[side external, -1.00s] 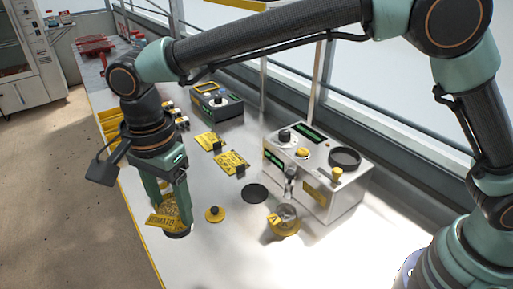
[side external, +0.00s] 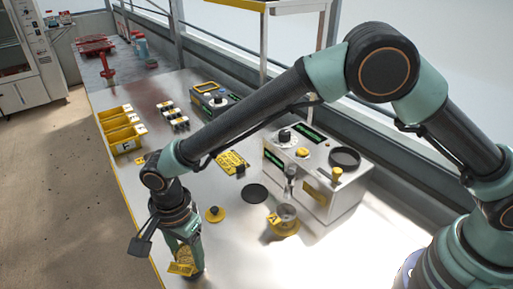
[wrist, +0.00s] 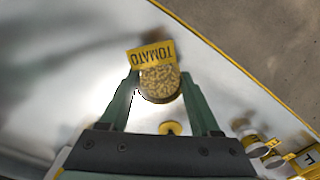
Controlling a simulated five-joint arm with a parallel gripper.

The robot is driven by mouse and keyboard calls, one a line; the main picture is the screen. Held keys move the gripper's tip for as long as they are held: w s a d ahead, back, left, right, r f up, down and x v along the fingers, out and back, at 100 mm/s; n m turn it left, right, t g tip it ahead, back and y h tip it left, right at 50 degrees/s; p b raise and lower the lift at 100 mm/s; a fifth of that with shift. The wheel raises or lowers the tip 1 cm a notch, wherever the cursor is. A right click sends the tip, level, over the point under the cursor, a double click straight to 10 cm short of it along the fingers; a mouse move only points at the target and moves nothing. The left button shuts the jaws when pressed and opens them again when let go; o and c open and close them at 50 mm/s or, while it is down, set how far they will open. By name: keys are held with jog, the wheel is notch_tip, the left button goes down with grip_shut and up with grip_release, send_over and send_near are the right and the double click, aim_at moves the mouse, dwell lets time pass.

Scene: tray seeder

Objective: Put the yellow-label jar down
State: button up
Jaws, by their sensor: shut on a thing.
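The yellow-label jar (side external: 186,268) is held in my gripper (side external: 187,255) near the front edge of the bench (side external: 243,250). Its yellow label reads TOMATO. In the wrist view the open-topped jar (wrist: 160,84) shows pale seeds inside, and its label (wrist: 150,55) sticks out on the far side. My gripper (wrist: 160,80) is shut on the jar, one green finger on each side. The jar looks upright. I cannot tell whether its base touches the bench.
A yellow disc with a black knob (side external: 214,214) and a black round pad (side external: 255,193) lie right of the jar. Yellow bins (side external: 122,138) stand farther back. The bench's yellow edge is close on the left.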

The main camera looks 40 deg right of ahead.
jog(key=shift+f, duration=0.15)
jog(key=o, duration=1.5)
jog(key=shift+c, duration=0.2)
notch_tip(320, 180, up, 12)
jog(key=w+d+r+n+t, duration=0.1)
jog(key=w+d+r+n, duration=0.2)
jog(key=d+r, duration=0.5)
jog(key=s+d+r+n+t, duration=0.1)
jog(key=s+d+n, duration=0.3)
jog(key=d, duration=1)
jog(key=s+d+r+n+t, duration=0.1)
jog(key=s+d+n+t, duration=0.2)
jog(key=d, duration=1)
jog(key=s+n, duration=0.2)
jog(key=shift+s+d+n+t, duration=0.3)
jog(key=shift+s+d, duration=0.1)
